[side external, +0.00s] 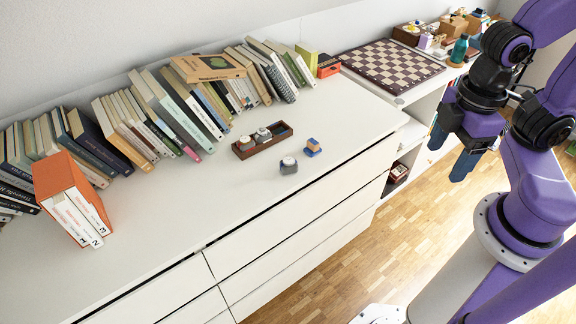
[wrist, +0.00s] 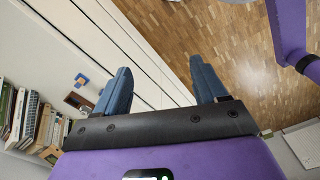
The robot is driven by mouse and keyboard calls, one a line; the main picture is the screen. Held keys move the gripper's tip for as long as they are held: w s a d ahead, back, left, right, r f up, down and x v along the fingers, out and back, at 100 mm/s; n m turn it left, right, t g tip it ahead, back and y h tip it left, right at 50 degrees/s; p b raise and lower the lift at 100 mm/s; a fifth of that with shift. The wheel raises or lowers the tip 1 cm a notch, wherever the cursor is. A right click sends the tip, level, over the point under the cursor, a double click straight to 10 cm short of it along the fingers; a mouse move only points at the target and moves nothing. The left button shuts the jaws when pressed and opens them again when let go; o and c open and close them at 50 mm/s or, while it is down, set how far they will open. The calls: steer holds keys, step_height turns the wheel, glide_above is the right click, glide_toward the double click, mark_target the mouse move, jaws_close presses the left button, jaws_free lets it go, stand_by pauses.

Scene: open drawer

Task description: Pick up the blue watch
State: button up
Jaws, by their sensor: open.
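A small blue item with a tan top (side external: 313,147), which looks like the blue watch, sits on the white dresser top, right of a brown tray (side external: 262,146). It also shows in the wrist view (wrist: 81,81), left of my fingers. A grey-blue small item (side external: 289,165) sits just in front of it; I cannot tell exactly what it is. My gripper (side external: 452,152) is open and empty, off to the right of the dresser, beyond its edge and well away from these items. In the wrist view its two blue fingers (wrist: 163,82) are spread apart.
The tray holds small grey and white items. A row of books (side external: 150,115) lines the wall, with an orange book box (side external: 70,195) at left. A checkered board (side external: 392,65) lies on the right shelf, near a teal bottle (side external: 459,48). The dresser's front area is clear.

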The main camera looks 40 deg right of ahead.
stand_by(0.3)
steer(key=n, duration=0.2)
glide_above(287, 161)
step_height(287, 161, down, 9)
steer(key=f, duration=1)
steer(key=shift+s+d+f, duration=0.2)
steer(key=shift+d+f, duration=0.05)
steer(key=shift+f, duration=0.15)
steer(key=shift+w+a+f, duration=0.1)
steer(key=shift+w+f, duration=0.05)
steer(key=shift+f, duration=1.4)
steer(key=shift+w+a+f, duration=0.1)
steer(key=shift+f, duration=1.4)
steer(key=c, duration=1.1)
